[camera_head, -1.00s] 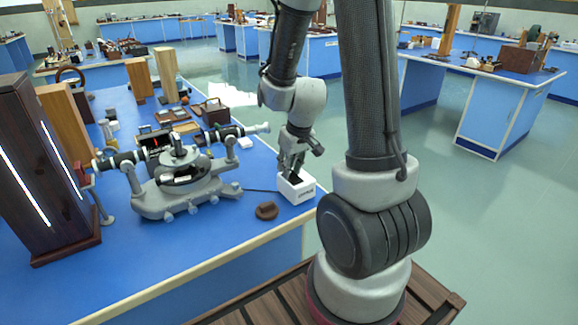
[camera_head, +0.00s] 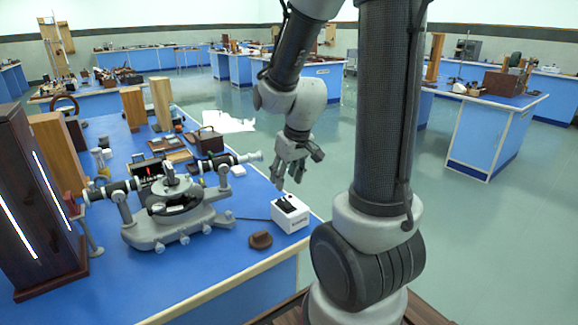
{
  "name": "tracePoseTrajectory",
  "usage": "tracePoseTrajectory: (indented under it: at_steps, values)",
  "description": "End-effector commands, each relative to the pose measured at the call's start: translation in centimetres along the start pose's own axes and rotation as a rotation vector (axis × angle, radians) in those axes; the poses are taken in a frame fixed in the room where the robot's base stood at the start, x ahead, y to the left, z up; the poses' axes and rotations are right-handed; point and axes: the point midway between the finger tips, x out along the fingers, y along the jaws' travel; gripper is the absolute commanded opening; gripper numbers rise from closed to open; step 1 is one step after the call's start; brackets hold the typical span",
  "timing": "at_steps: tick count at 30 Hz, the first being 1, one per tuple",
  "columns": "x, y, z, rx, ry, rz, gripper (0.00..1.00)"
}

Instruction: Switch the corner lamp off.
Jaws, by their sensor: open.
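A white switch box (camera_head: 290,218) with a black rocker (camera_head: 284,203) on top stands at the right corner of the blue bench. A thin dark cord runs from it to the left toward the grey spectrometer (camera_head: 165,222). My gripper (camera_head: 291,184) is open and empty, pointing down just above the box, apart from it. A tall dark wooden housing (camera_head: 28,215) at the left has two glowing white strips. I cannot tell which fixture is the corner lamp. A small dark box (camera_head: 148,168) behind the spectrometer shows a red glowing mark.
A round brown object (camera_head: 260,240) lies left of the switch box. Wooden blocks (camera_head: 160,103) and a brown case (camera_head: 209,139) stand farther back on the bench. The floor right of the bench is clear, with other blue benches (camera_head: 490,135) beyond.

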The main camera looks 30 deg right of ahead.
Motion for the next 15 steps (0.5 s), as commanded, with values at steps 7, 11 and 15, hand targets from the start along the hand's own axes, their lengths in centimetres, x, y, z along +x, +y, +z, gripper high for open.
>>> tracePoseTrajectory:
  at_steps: [7,11,15]
  values:
    - [-3.9,0.0,-0.1,-0.001,0.003,0.001,0.45]
    - [-4.4,0.0,0.0,0.000,0.000,0.001,0.45]
    - [-4.5,0.0,0.0,0.000,-0.001,0.000,0.45]
